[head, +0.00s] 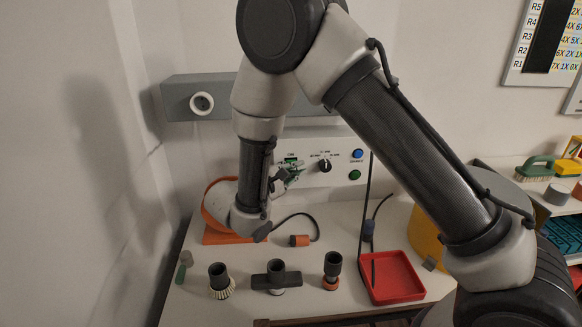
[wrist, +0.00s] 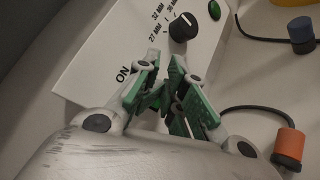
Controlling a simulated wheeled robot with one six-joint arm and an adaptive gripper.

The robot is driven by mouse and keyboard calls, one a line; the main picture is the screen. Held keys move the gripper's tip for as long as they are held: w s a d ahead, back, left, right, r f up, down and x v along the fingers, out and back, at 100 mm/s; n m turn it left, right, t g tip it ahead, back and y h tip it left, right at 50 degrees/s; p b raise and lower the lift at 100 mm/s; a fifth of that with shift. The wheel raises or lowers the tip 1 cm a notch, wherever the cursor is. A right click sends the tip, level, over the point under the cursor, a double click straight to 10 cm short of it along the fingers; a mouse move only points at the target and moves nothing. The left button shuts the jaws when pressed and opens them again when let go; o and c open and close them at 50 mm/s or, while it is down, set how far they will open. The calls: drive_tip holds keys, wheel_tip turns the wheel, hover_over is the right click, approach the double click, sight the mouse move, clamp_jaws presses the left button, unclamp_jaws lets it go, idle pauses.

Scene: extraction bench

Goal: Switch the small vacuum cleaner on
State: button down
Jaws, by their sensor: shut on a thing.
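The switch position cannot be told.
An orange plug (head: 299,241) and a blue plug (head: 369,229) lie on corded leads. Dark nozzles and a round brush (head: 221,288) stand along the front. A red tray (head: 392,277) is at right. A grey rail (head: 210,101) is above.

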drive_tip(key=shift+s+f, duration=0.15)
drive_tip(key=shift+f, duration=0.1)
drive_tip(key=shift+s+f, duration=0.1)
drive_tip(key=shift+s, duration=0.25)
drive_tip(key=shift+s, duration=0.15)
drive_tip(key=s, duration=0.4)
drive_tip(key=shift+s+f, duration=0.4)
